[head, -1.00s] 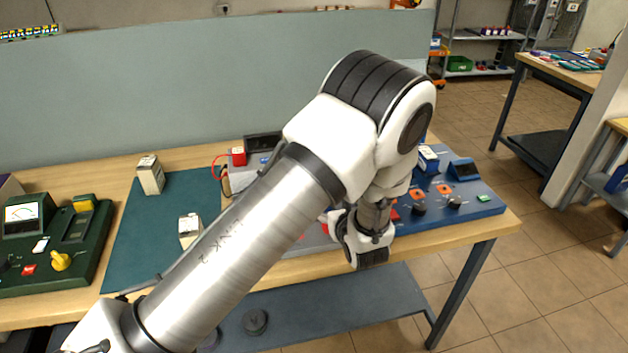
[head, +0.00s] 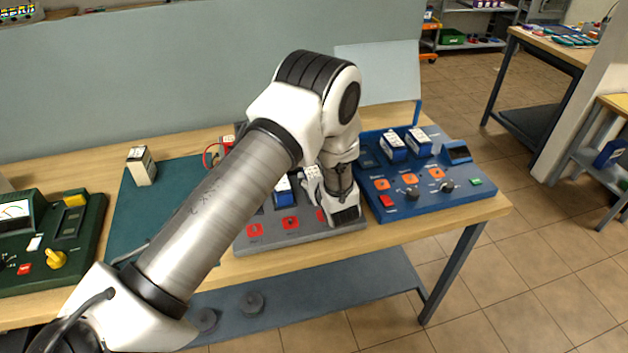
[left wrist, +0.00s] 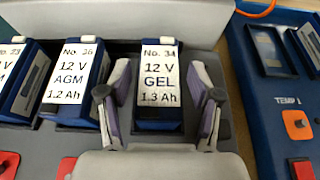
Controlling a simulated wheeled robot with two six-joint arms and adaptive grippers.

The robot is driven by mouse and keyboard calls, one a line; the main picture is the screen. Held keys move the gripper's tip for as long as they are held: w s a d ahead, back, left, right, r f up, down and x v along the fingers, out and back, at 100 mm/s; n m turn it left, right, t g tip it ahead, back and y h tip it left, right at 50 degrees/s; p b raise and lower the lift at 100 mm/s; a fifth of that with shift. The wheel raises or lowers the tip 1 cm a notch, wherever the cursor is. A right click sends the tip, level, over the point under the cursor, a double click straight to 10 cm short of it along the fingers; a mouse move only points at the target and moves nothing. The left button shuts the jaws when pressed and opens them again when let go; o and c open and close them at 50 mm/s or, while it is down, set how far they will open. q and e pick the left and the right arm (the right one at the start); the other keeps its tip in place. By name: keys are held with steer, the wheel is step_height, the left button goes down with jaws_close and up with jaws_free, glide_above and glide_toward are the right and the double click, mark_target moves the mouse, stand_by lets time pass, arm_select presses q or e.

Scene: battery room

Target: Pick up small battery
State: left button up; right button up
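In the left wrist view, a blue battery with a white label (left wrist: 160,80) reads "No. 34 12 V GEL 1.3 Ah" and sits in a slot of a grey unit. My left gripper (left wrist: 158,95) is open, with one finger on each side of this battery; I cannot tell whether they touch it. A similar battery marked "No. 26 12 V AGM 1.2 Ah" (left wrist: 75,85) stands just left, and another (left wrist: 18,80) is cut by the left edge. In the head view, my left gripper (head: 343,212) is over the grey unit (head: 290,238). My right gripper is not in view.
A blue unit (head: 425,190) with two blue batteries stands right of the grey one. A pale battery (head: 142,165) stands on a green mat (head: 130,215) at left. A dark green tester (head: 85,240) is at far left. My arm hides part of the mat.

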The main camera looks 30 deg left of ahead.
arm_select(q)
steer(key=shift+f, duration=0.1)
jaws_close()
steer(key=shift+a, duration=0.1)
